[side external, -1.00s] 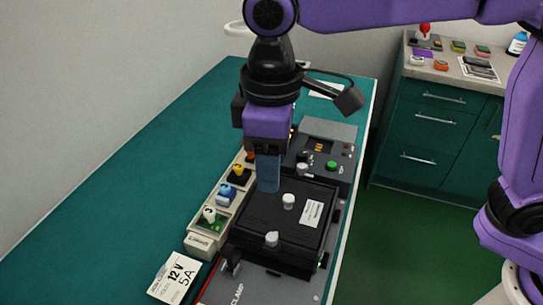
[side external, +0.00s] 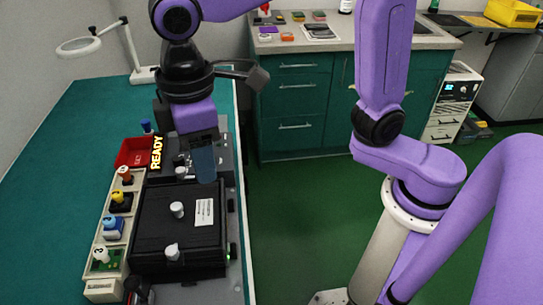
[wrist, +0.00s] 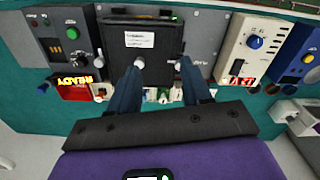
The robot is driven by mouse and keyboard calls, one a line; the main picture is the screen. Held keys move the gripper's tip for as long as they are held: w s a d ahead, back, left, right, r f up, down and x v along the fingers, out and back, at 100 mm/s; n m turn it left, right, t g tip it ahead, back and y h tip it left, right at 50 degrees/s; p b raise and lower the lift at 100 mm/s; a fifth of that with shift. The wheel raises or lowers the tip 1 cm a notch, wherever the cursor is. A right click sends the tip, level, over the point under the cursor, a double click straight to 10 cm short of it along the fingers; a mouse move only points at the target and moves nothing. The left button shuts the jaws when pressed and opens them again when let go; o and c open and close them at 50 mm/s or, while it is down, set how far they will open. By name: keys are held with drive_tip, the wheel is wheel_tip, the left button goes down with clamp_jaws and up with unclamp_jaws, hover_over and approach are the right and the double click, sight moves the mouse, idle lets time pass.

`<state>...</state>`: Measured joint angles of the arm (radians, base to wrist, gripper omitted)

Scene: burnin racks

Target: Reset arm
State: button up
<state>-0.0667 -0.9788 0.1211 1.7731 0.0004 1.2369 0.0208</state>
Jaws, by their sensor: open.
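My gripper (side external: 205,178) hangs above the back part of a black lidded fixture (side external: 150,255), with its fingers pointing down. In the wrist view my gripper (wrist: 160,92) has its two blue fingers spread apart with nothing held between them. The fixture (wrist: 120,65) shows beyond the fingers, its lid closed, with a white label and white knobs. A grey control panel (side external: 222,155) stands behind it, partly hidden by the gripper.
A pale rack (side external: 93,262) holds several modules with coloured knobs left of the fixture. A red bin (side external: 128,152) and a lit READY sign (side external: 156,152) stand behind it. A lamp (side external: 145,75) is at the back. The teal bench (side external: 50,190) is clear at left.

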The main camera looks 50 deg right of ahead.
drive_tip(key=s+d+f, duration=0.4)
drive_tip(key=s+d, duration=0.2)
drive_tip(key=d, duration=0.6)
drive_tip(key=s+d+f, duration=0.3)
drive_tip(key=s+d, duration=0.4)
drive_tip(key=d, duration=0.5)
drive_tip(key=shift+s+f+n, duration=0.25)
drive_tip(key=shift+f+n, duration=0.1)
drive_tip(key=shift+n, duration=0.05)
